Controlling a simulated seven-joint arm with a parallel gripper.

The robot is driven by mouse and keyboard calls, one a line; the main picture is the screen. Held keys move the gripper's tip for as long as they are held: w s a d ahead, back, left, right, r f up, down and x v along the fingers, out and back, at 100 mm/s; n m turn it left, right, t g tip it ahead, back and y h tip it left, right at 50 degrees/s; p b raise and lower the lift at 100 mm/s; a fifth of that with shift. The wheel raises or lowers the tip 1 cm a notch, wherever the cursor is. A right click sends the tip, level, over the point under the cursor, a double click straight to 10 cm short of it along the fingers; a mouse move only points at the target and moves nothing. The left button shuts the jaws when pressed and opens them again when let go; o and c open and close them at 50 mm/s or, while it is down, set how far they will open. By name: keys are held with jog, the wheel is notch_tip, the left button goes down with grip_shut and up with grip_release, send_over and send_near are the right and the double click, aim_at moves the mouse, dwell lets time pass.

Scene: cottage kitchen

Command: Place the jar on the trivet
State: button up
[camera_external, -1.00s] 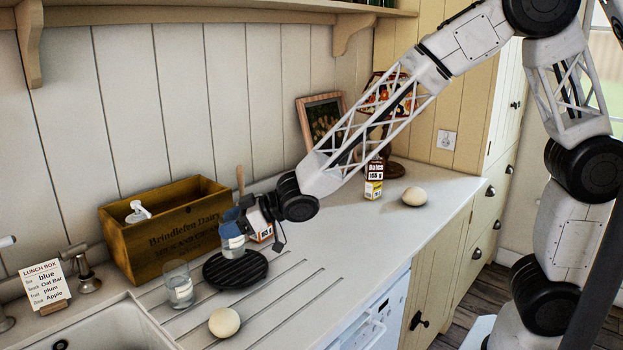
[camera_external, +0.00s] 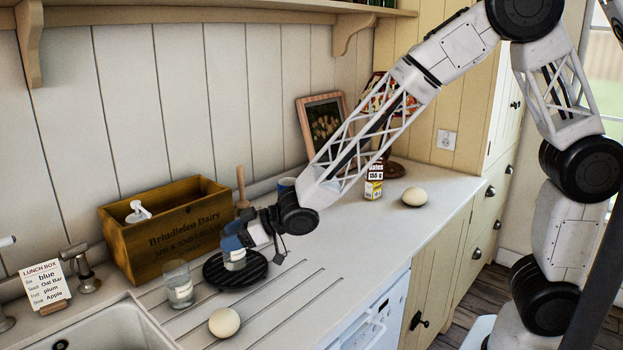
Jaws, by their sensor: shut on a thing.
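A clear glass jar with a pale label (camera_external: 236,261) is held in my gripper (camera_external: 236,246), which is shut on it. The jar is upright, and its top is hidden by the gripper. It is over the black round ribbed trivet (camera_external: 255,276), toward its left part. I cannot tell whether the jar's base touches the trivet. A second, similar glass jar (camera_external: 179,287) stands on the counter just left of the trivet.
A wooden crate (camera_external: 150,250) with a white pump bottle stands behind. A pale round object (camera_external: 224,322) lies in front, another (camera_external: 414,196) to the right near a small carton (camera_external: 374,182). A lunch card (camera_external: 45,287) and the sink (camera_external: 100,330) are left. The counter's right middle is clear.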

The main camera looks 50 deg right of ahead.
jog(key=shift+f, duration=0.1)
jog(key=o, duration=1)
jog(key=shift+d+r, duration=0.1)
jog(key=shift+r, duration=0.1)
jog(key=shift+s+d+r, duration=0.2)
jog(key=shift+s+d, duration=0.05)
jog(key=shift+s, duration=0.1)
jog(key=shift+v, duration=5.45)
jog(key=shift+d, duration=0.1)
